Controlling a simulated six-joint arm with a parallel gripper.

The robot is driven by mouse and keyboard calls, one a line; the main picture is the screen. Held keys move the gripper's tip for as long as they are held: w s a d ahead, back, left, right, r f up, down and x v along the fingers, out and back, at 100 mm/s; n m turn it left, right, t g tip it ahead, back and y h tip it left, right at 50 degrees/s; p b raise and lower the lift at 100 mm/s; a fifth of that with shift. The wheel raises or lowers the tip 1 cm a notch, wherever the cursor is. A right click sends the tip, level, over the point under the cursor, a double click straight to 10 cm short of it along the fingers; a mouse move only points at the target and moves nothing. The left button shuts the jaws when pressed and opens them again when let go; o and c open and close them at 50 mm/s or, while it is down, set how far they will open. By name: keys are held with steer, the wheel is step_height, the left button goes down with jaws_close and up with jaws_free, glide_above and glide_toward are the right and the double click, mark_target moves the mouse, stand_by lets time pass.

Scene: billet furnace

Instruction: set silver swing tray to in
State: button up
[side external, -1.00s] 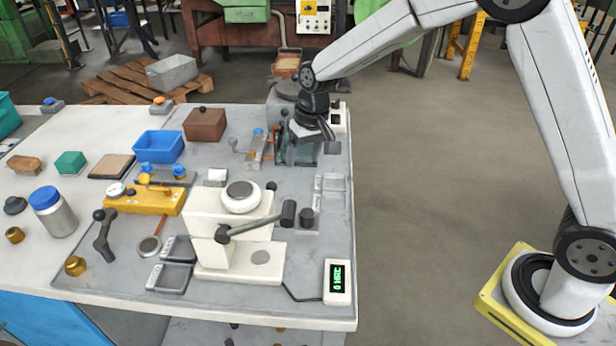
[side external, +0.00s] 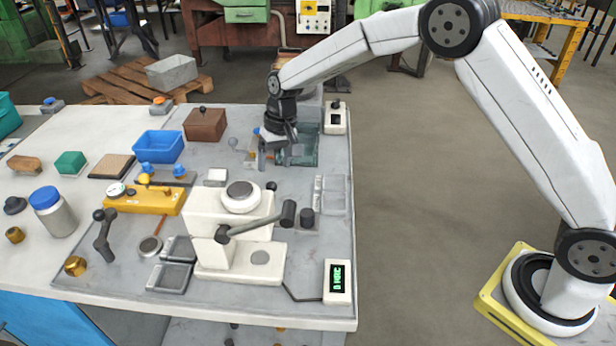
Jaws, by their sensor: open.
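A pale silver tray-like frame (side external: 333,194) lies flat on the bench's right side, right of the white hardness tester (side external: 240,235). I cannot tell for sure whether it is the silver swing tray, or how it pivots. Two grey shallow trays (side external: 170,277) lie left of the tester's base. My gripper (side external: 272,157) points down at the back of the bench, at the left side of a teal-green vise-like device (side external: 303,150). It is open with nothing visible between the fingers. It partly hides that device and the small parts beside it. I cannot tell whether it touches them.
A brown box (side external: 205,125), a blue bin (side external: 158,146) and a yellow fixture (side external: 145,200) stand left of my gripper. A black lever (side external: 255,228) sticks out from the tester. A display box (side external: 338,282) sits at the front right corner. The floor right of the bench is clear.

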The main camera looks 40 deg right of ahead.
mark_target(272, 183)
steer(key=shift+w+a+f, duration=0.1)
steer(key=shift+a+f, duration=0.1)
steer(key=shift+f, duration=0.8)
steer(key=shift+s+a+f, duration=0.1)
steer(key=shift+a+f, duration=0.1)
steer(key=shift+f, duration=0.8)
steer(key=shift+w+a+f, duration=0.1)
steer(key=shift+a+f, duration=0.1)
steer(key=shift+f, duration=0.8)
jaws_close()
